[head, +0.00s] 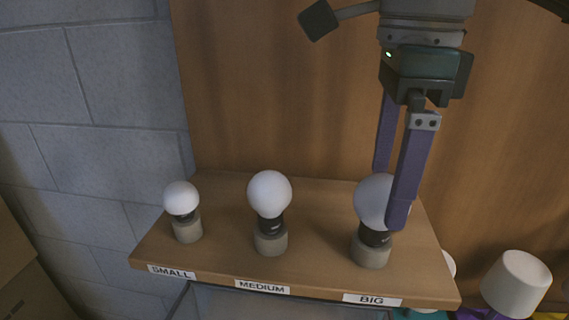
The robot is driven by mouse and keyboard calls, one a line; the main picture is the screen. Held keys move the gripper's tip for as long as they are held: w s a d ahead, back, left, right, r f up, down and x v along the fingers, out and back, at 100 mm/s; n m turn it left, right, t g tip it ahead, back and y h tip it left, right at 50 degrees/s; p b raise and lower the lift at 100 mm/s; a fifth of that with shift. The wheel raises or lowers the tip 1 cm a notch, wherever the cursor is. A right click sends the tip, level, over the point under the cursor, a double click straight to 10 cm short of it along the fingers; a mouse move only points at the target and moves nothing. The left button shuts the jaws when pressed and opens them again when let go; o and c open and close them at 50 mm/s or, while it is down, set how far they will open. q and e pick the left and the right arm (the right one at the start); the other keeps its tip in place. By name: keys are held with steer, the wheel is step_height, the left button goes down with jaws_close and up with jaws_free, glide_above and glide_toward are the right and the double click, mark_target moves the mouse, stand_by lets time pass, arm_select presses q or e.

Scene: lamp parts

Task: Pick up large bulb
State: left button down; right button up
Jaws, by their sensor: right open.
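The large bulb (371,201) is white and round and stands upright in a grey holder (371,251) above the BIG label (371,299) on a wooden shelf. My right gripper (390,195) points down over it, open, with its purple fingers around the bulb. One finger is in front of the bulb's right side and the other reaches behind it, partly hidden. I cannot tell whether the fingers touch the glass. My left gripper is not in view.
A medium bulb (269,194) and a small bulb (181,198) stand in holders to the left on the shelf (215,255). A wooden panel (270,90) rises behind. A white lampshade-like part (517,284) is at the lower right. A block wall (90,90) is at left.

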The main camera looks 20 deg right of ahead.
mark_target(377, 221)
steer(key=shift+f, duration=0.45)
step_height(377, 221, down, 5)
steer(key=p, duration=0.3)
steer(key=shift+a+f, duration=0.1)
steer(key=shift+f, duration=0.2)
steer(key=c, duration=1.2)
steer(key=shift+o, duration=0.2)
steer(key=shift+r, duration=0.1)
